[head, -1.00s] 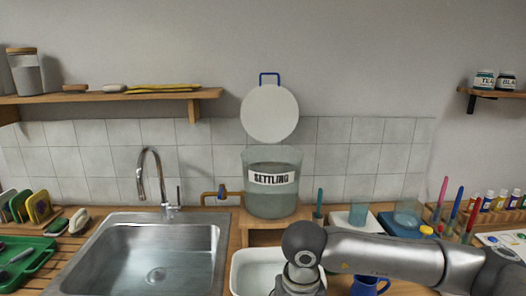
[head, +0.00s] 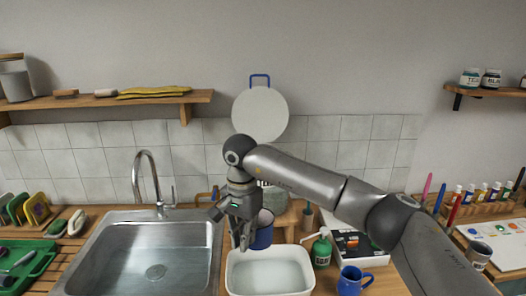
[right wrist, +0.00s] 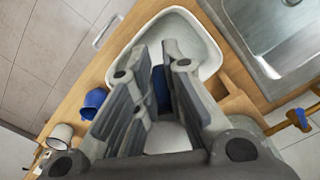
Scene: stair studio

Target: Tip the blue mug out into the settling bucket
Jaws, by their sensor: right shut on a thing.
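My right gripper (head: 240,240) is shut on a blue mug (head: 262,237) with a pale inside. It holds the mug above the white basin, in front of the settling bucket. The mug looks near upright; its contents cannot be made out. In the right wrist view a strip of the mug (right wrist: 161,90) shows between the fingers (right wrist: 160,85). The settling bucket (head: 276,200) stands behind on a wooden stand, mostly hidden by my right arm and the mug. My left gripper is not in view.
The white basin (head: 270,291) sits at the counter's front, right of the steel sink (head: 150,262). A second blue mug (head: 352,282) and a green bottle (head: 321,254) stand to its right. A white disc (head: 260,114) hangs on the wall above the bucket.

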